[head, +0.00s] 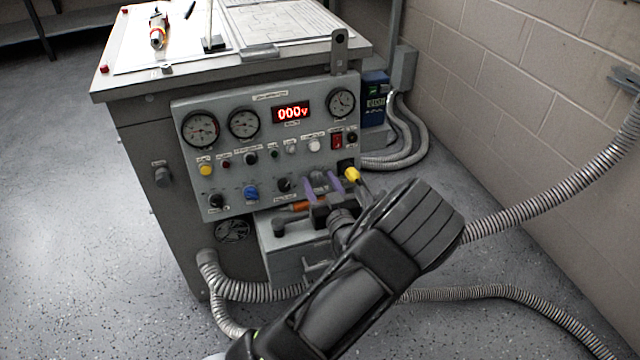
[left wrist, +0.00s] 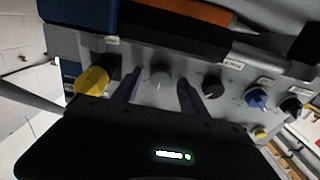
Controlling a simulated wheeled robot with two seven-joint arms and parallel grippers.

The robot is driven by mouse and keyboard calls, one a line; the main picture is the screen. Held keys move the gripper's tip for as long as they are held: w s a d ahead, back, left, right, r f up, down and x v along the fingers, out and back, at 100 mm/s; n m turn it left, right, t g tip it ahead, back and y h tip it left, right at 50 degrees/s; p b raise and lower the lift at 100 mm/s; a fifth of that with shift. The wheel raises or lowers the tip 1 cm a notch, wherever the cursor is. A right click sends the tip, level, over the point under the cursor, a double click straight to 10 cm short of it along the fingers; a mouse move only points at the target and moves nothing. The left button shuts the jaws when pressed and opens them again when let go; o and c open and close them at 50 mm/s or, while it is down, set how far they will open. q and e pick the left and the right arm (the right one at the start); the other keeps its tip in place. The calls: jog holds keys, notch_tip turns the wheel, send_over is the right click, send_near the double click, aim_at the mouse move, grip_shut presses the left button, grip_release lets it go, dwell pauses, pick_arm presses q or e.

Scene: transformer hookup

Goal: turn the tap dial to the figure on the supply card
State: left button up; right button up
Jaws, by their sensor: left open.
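The control panel (head: 262,150) on the grey cabinet front carries a row of knobs. My left gripper (head: 320,184) is open at the panel's lower right, its purple fingers pointing at the panel. In the left wrist view a grey dial (left wrist: 160,76) shows between the two fingers (left wrist: 158,84), with a gap on each side. A black knob (left wrist: 212,82) and a blue knob (left wrist: 257,98) stand beside it; the blue knob also shows in the head view (head: 251,193). Labels are too small to read. I cannot tell which sheet is the supply card. My right gripper is not in view.
A yellow plug (head: 352,174) sits right of the fingers. A red display (head: 291,113) reads 000 V. An orange handle (head: 299,206) lies below the panel. Papers (head: 285,20) and a tool (head: 158,30) lie on the cabinet top. Hoses (head: 550,200) cross the right side.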

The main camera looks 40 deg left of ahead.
pick_arm(q)
jog(key=shift+c, duration=0.5)
grip_shut()
jog(key=shift+m+p, duration=0.3)
jog(key=shift+r+m+p, duration=0.1)
jog(key=shift+m+p, duration=0.5)
jog(key=shift+m, duration=0.3)
jog(key=m+h+p, duration=0.1)
jog(key=m+p, duration=0.1)
jog(key=m, duration=0.1)
jog(key=shift+s+m+t, duration=0.1)
jog(key=shift+m+t, duration=0.3)
jog(key=m+p, duration=0.1)
jog(key=m, duration=0.1)
jog(key=shift+m+h, duration=0.3)
jog(key=shift+m, duration=0.1)
jog(key=shift+m+p, duration=0.6)
jog(key=shift+m, duration=0.5)
